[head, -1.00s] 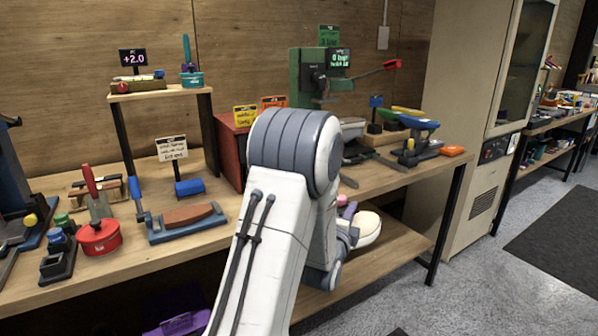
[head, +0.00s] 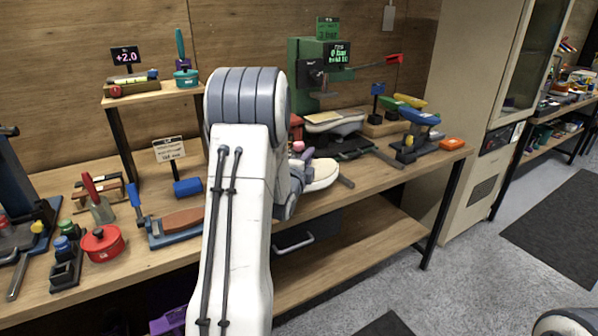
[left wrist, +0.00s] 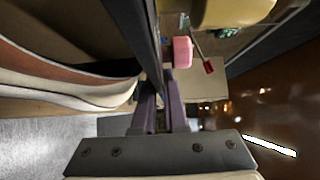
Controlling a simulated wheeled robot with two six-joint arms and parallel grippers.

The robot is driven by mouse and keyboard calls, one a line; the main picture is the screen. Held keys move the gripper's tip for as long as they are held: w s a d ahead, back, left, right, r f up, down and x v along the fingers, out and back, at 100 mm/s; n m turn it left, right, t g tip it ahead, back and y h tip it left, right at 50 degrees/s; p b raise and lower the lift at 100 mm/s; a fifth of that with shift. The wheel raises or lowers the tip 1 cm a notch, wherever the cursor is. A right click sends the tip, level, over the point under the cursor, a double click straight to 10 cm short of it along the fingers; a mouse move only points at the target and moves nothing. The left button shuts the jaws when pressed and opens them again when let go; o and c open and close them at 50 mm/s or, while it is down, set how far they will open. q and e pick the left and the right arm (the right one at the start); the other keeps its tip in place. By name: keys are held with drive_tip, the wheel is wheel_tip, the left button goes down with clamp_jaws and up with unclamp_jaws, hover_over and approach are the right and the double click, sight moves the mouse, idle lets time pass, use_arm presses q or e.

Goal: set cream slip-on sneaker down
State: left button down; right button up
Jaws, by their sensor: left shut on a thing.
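In the left wrist view, a cream and brown layered edge (left wrist: 60,82) lies left of the purple fingers. My forearm hides much of the hold in the head view. I cannot tell whether the sneaker touches the bench. My right gripper is out of view.
A green press (head: 308,82) stands at the back. A pink piece (head: 298,147) is close by the held sneaker. A red pot (head: 103,243) and a blue-framed brown block (head: 178,225) stand to the left.

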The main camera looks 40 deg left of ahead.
use_arm(q)
drive_tip(key=a, duration=0.1)
drive_tip(key=a+f, duration=0.1)
drive_tip(key=a, duration=0.1)
drive_tip(key=shift+a+f, duration=0.1)
drive_tip(key=shift+f, duration=0.15)
wheel_tip(320, 180, down, 4)
drive_tip(key=shift+f, duration=0.1)
drive_tip(key=shift+f, duration=0.1)
drive_tip(key=c, duration=1.4)
unclamp_jaws()
drive_tip(key=shift+f, duration=0.15)
drive_tip(key=o, duration=0.4)
drive_tip(key=shift+o, duration=0.2)
